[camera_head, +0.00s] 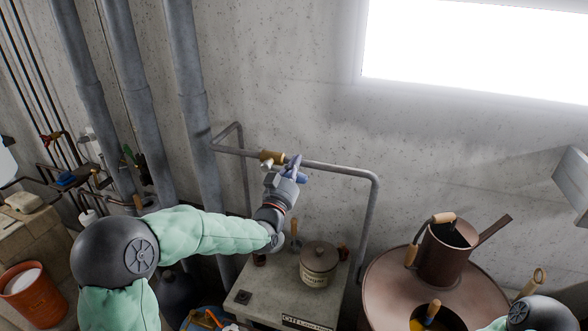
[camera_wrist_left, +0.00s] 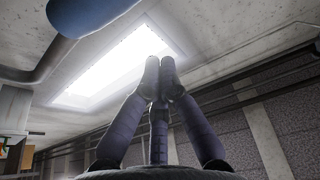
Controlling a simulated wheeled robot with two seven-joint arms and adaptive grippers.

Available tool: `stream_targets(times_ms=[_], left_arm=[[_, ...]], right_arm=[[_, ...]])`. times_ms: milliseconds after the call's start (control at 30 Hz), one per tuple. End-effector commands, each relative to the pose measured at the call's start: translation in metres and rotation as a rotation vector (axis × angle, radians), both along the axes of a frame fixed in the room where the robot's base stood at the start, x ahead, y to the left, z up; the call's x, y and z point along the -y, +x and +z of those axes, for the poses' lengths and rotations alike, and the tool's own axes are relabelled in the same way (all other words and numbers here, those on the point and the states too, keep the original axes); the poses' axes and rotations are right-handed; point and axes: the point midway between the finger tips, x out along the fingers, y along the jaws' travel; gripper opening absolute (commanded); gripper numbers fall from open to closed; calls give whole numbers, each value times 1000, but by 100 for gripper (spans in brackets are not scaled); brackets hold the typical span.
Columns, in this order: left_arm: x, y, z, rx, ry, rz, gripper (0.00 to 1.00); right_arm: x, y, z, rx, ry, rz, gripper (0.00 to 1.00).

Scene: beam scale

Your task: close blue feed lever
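A brass valve (camera_head: 272,158) sits on the grey pipe that runs along the wall. The blue feed lever (camera_head: 294,166) shows just right of it, partly hidden by my left gripper. My left gripper (camera_head: 287,178) is up at the pipe, right beside the lever; I cannot tell whether they touch. In the left wrist view, the fingertips of my left gripper (camera_wrist_left: 160,68) are together with nothing between them. The rounded blue end of the lever (camera_wrist_left: 85,14) shows there at the upper left, apart from the fingertips. My right gripper is out of view.
Below the pipe stands a grey cabinet (camera_head: 246,306) with a lidded pot (camera_head: 318,265) on it. Vertical pipes (camera_head: 188,110) stand at the left. The wall above the pipe is clear.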

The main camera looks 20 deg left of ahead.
Motion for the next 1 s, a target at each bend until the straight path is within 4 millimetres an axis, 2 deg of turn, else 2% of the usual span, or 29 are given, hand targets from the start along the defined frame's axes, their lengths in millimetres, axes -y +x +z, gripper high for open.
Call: stream_targets(times_ms=[67, 100, 200, 400, 833, 1000], left_arm=[[1, 12, 6, 1, 0, 0, 0], [0, 11, -6, -7, 0, 0, 0], [-3, 9, -20, -5, -1, 1, 0], [-6, 9, -34, -1, -1, 0, 0], [-6, 9, -37, 0, 0, 0, 0], [-6, 8, -40, 2, 16, 0, 0]], right_arm=[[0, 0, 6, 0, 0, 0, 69], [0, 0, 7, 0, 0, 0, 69], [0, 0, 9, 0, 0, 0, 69], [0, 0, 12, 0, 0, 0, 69], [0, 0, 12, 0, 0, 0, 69], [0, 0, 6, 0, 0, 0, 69]])
